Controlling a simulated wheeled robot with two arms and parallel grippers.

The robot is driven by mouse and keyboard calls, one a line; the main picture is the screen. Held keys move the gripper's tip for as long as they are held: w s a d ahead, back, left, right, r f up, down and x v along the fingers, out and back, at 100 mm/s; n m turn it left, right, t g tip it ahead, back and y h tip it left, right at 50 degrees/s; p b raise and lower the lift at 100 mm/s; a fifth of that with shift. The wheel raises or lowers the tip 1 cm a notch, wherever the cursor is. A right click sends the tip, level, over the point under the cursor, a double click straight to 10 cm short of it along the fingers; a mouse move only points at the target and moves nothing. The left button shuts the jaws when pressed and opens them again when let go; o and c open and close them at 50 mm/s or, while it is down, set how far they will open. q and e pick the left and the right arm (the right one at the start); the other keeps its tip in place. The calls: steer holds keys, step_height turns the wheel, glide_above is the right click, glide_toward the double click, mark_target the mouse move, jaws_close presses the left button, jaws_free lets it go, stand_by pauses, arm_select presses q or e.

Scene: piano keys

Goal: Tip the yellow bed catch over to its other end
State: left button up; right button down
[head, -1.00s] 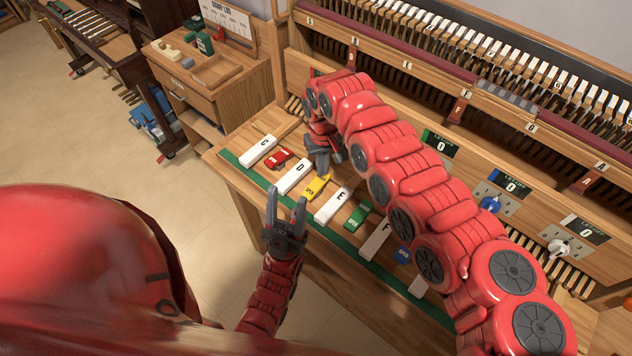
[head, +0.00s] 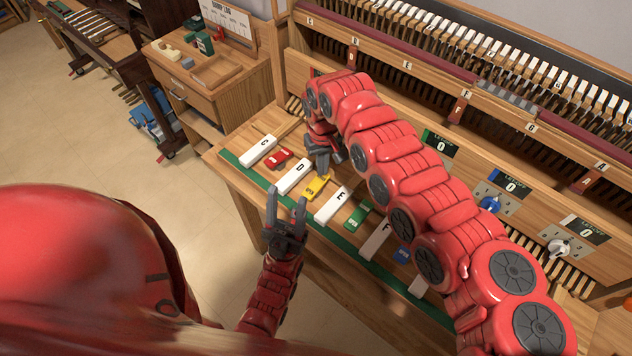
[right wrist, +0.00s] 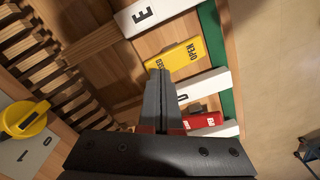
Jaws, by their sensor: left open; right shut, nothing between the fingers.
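The yellow bed catch (head: 317,188) lies between the white D key (head: 295,177) and the white E key (head: 333,205). In the right wrist view the yellow catch (right wrist: 177,58) shows "OPEN" at its end near the green strip; lettering at its other end is partly hidden. My right gripper (head: 323,172) is shut and empty, with its tips at the catch's far end. In the right wrist view its fingertips (right wrist: 158,74) overlap that lettered end; I cannot tell whether they touch. My left gripper (head: 287,205) is open and empty, in front of the key bed's near edge.
A red catch (head: 278,158), a green catch (head: 359,216) and a blue catch (head: 402,254) lie between other white keys. A green strip (head: 262,183) runs along the front edge. My right arm covers much of the bed's right side. A yellow knob (right wrist: 26,119) shows in the right wrist view.

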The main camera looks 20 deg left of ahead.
steer(key=shift+f+b, duration=0.7)
steer(key=shift+f, duration=0.4)
stand_by(0.5)
steer(key=shift+r, duration=0.1)
steer(key=shift+r+p, duration=0.65)
steer(key=shift+r, duration=0.65)
steer(key=shift+r+p, duration=0.5)
steer(key=shift+r, duration=1.65)
steer(key=shift+r, duration=0.1)
